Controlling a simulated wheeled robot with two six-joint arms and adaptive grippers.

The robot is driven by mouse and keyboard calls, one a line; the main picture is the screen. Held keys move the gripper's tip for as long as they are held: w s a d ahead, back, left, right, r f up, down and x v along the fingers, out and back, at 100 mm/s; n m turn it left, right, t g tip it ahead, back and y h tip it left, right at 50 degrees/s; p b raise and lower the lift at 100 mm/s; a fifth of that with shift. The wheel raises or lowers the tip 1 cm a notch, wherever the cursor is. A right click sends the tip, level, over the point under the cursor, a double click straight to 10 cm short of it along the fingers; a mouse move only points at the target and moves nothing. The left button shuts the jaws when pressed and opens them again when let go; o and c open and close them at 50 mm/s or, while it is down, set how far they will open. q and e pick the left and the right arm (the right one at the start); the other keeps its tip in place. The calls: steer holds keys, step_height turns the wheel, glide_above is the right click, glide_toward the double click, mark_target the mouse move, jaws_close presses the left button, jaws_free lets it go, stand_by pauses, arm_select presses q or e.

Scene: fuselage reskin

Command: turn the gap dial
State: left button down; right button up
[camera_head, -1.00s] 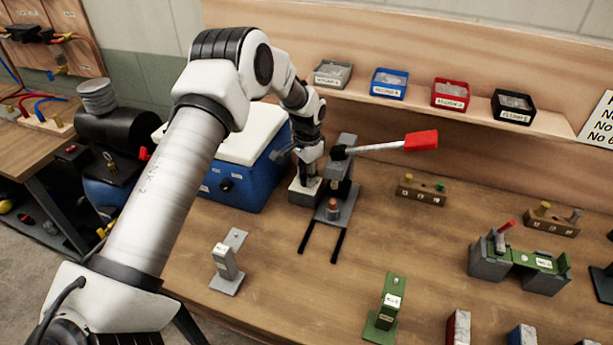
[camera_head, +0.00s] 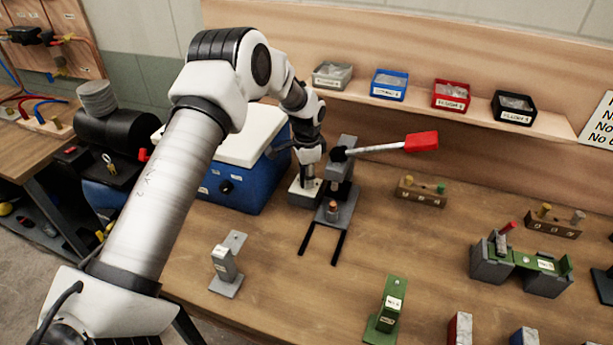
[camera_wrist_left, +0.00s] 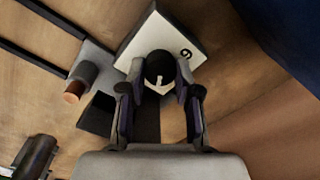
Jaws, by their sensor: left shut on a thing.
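The gap dial (camera_wrist_left: 160,68) is a round black knob with a white pointer mark, on a pale block (camera_wrist_left: 133,45) with a digit beside the knob. In the head view the block (camera_head: 301,194) stands just left of the grey press with the red-handled lever (camera_head: 421,141). My left gripper (camera_wrist_left: 160,85) is shut on the dial, one finger on each side of it. In the head view my left gripper (camera_head: 308,172) is over the block and hides the dial. My right gripper is not in view.
The grey press base (camera_head: 333,210) stands close to the right of the block, with two dark rails toward the front. A blue cooler (camera_head: 235,185) with a white lid is close on the left. Parts bins (camera_head: 389,84) line the back shelf.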

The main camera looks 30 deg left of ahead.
arm_select(q)
steer(key=c, duration=0.8)
jaws_free()
step_height(320, 180, up, 12)
steer(key=shift+d, duration=0.15)
steer(key=shift+s+f, duration=0.1)
